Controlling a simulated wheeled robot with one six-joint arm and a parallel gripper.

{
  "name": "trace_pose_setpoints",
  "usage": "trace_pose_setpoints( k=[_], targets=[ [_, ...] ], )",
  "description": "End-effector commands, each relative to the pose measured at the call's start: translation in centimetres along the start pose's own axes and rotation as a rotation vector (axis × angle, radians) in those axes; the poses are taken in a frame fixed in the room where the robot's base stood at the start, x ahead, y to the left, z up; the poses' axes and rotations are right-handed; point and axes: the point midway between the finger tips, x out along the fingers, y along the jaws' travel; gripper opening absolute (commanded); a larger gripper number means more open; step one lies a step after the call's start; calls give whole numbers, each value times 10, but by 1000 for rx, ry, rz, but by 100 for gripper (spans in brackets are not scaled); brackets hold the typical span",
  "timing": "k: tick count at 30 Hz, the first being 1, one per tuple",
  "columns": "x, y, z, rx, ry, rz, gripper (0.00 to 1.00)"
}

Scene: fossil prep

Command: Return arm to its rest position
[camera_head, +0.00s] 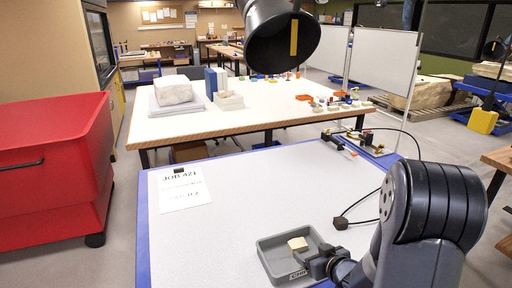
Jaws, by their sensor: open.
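My arm comes in from the lower right, with its large dark joint in front of the worktable (230,225). My gripper (314,266) is low over the right edge of a grey tray (267,262), partly covering its lettered front side. A small pale beige block (298,244) lies in the tray, just beyond the gripper and apart from it as far as I can see. The jaws are open and nothing shows between them. The fingertips are small and dark, and their exact height over the tray is hard to tell.
A job sheet (184,189) lies at the table's back left. A black cabled device (341,223) sits right of the tray, and a fixture (360,143) stands at the back right. A dark lamp hood (283,38) hangs above. A red bin (50,165) stands left. The table's middle is clear.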

Motion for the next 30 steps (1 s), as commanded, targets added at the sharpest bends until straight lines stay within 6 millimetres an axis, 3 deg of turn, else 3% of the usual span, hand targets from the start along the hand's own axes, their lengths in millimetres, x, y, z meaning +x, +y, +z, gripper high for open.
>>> trace_pose_setpoints(
  k=[16, 30],
  targets=[
    [86, -1, 4, 0, -2, -1, 75],
    [78, 0, -7, 0, -1, -1, 75]
  ],
)
